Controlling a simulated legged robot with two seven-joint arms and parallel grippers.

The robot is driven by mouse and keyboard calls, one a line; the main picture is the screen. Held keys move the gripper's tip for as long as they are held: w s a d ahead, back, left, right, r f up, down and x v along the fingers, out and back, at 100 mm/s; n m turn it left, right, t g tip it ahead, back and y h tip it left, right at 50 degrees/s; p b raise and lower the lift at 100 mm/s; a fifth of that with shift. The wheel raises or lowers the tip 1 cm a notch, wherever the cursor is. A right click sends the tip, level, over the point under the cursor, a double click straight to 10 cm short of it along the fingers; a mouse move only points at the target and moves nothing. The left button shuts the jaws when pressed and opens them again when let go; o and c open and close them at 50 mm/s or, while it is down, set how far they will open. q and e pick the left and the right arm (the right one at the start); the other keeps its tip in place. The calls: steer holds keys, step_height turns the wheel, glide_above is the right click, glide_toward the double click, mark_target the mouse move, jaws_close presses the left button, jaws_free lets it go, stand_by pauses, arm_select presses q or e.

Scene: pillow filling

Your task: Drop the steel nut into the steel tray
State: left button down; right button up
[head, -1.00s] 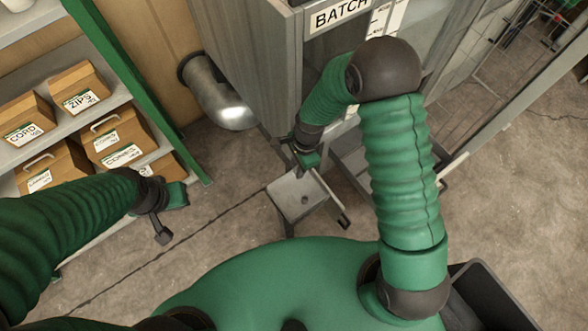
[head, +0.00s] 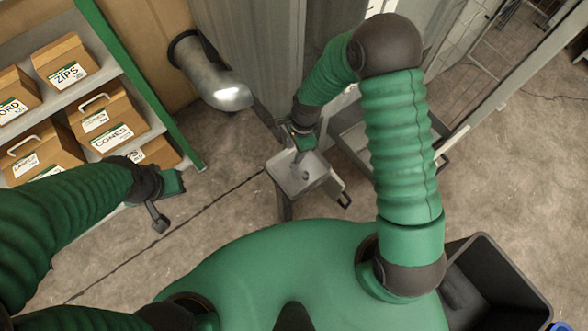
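The small grey steel tray (head: 284,180) stands on a leg in front of the tall metal cabinet, near the middle of the head view. My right gripper (head: 300,156) points down at the tray's back part, at or just over its surface. Its fingers are small and partly merged with the tray, so their opening is unclear. A small dark spot (head: 306,179) shows on the tray floor; I cannot tell whether it is the steel nut or a hole. No nut is clearly visible in the fingers. My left gripper (head: 159,223) hangs over bare floor at the left, its opening unclear.
A shelf (head: 150,133) with labelled cardboard boxes (head: 66,65) stands at the left. A shiny metal duct (head: 222,88) comes from the wall behind. The metal cabinet (head: 260,50) rises behind the tray. A black open bin (head: 490,280) sits at lower right. Floor between shelf and tray is clear.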

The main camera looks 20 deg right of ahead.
steer(key=shift+o, duration=0.7)
steer(key=shift+d, duration=0.15)
arm_select(q)
steer(key=shift+w+d+r+p, duration=0.1)
steer(key=shift+d+r+p, duration=0.45)
steer(key=shift+d, duration=0.25)
arm_select(e)
steer(key=d+r, duration=0.4)
steer(key=r, duration=1.2)
steer(key=shift+w, duration=0.35)
arm_select(q)
steer(key=shift+a, duration=0.25)
arm_select(e)
steer(key=shift+a+r, duration=0.1)
steer(key=shift+a, duration=0.1)
